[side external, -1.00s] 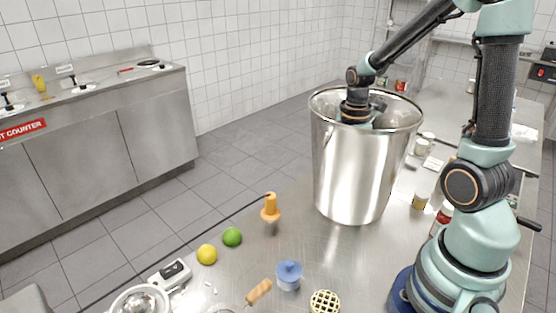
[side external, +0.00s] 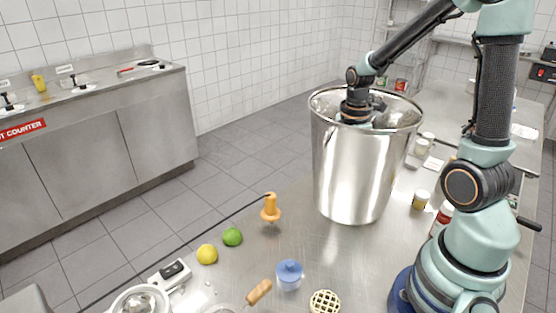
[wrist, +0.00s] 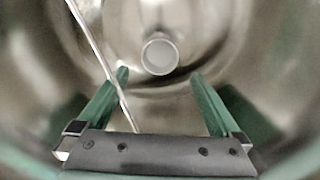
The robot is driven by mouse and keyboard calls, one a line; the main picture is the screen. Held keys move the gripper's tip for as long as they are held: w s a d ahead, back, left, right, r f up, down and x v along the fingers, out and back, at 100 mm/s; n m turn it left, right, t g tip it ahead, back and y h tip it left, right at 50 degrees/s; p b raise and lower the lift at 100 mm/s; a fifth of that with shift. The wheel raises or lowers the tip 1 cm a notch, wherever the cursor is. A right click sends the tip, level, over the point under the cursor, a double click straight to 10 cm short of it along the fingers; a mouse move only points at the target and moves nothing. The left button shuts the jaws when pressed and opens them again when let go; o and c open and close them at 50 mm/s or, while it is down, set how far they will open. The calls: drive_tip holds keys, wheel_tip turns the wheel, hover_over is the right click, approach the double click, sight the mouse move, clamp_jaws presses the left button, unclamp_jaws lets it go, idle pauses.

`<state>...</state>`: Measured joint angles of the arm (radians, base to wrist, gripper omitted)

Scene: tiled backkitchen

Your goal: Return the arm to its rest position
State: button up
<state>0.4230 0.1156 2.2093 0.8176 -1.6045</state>
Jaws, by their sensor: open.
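My arm reaches over the rim of a tall steel pot (side external: 345,175), and its end goes down inside. In the wrist view, my gripper (wrist: 159,77) has its two green fingers wide apart with nothing held between them. The pot's shiny inner wall (wrist: 265,45) surrounds the fingers. A small white round cup-like thing (wrist: 160,55) lies beyond the fingertips, deeper in the pot. A thin pale rod (wrist: 95,50) slants past the left finger; I cannot tell whether they touch. The fingers are hidden by the pot in the side view.
The air above the pot's left side is free.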

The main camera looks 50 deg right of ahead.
wheel_tip(320, 180, down, 9)
drive_tip(key=shift+r, duration=0.1)
idle(0.3)
drive_tip(key=shift+r, duration=0.1)
drive_tip(key=shift+r, duration=15.2)
drive_tip(key=shift+w+a+r, duration=0.25)
drive_tip(key=shift+w+a, duration=0.8)
drive_tip(key=shift+w, duration=0.1)
drive_tip(key=shift+w+a+r, duration=0.25)
drive_tip(key=shift+w+a, duration=0.85)
drive_tip(key=shift+w, duration=0.05)
drive_tip(key=shift+w+a+r, duration=0.25)
drive_tip(key=shift+w+a, duration=0.8)
drive_tip(key=shift+w, duration=0.1)
